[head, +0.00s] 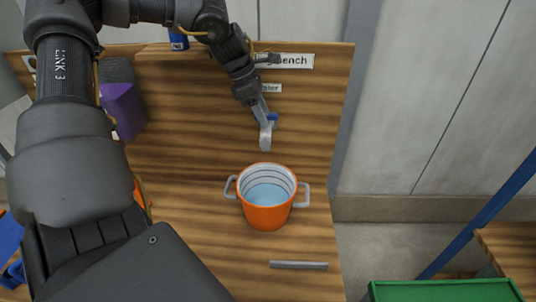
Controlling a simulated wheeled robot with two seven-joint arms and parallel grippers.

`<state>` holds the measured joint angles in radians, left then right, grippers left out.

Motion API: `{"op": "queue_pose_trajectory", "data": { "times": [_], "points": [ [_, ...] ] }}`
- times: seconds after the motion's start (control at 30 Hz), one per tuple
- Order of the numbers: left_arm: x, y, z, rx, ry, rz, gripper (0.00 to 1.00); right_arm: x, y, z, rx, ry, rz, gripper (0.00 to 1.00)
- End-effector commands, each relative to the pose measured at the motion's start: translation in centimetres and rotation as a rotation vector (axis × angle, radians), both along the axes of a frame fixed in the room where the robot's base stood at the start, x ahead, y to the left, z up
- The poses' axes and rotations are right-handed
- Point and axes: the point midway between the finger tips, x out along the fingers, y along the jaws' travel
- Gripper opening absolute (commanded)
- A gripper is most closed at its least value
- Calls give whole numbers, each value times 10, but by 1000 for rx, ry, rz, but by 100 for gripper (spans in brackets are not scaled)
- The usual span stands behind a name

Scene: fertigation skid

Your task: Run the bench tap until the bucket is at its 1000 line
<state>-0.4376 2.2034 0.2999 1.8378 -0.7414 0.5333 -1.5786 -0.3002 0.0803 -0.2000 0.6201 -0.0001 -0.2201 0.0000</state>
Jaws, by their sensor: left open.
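The orange bucket (267,212) stands upright on the wooden bench (215,265), with a grey handle on each side. Its white inside shows dark level lines, and light-blue water (267,194) lies below several of them. I cannot read their numbers. The bench tap's grey spout (265,138) points down just above the bucket's far rim, with a small blue handle (273,117) beside it. I see no clear stream. My left gripper (252,94) is open, close by the tap's upper part; its fingertips are hard to make out, so contact cannot be told. My right gripper is out of view.
A grey bar (298,265) lies on the bench in front of the bucket. A purple container (123,108) and a blue item (178,39) are behind my left arm. A green bin (445,291) is at lower right. Bench right of the bucket is clear.

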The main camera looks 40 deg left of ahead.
Motion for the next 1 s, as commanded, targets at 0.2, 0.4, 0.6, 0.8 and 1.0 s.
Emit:
{"op": "queue_pose_trajectory", "data": {
  "times": [0.2,0.4,0.6,0.8,1.0],
  "points": [
    [-3,9,20,6,3,17,49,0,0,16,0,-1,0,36],
    [-5,14,54,8,-6,15,49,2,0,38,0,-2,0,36],
    [-9,16,73,8,-5,7,49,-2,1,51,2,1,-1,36],
    [-11,18,79,7,-6,7,49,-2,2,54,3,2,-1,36],
    [-13,19,78,6,-3,8,49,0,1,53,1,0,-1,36]
  ]
}}
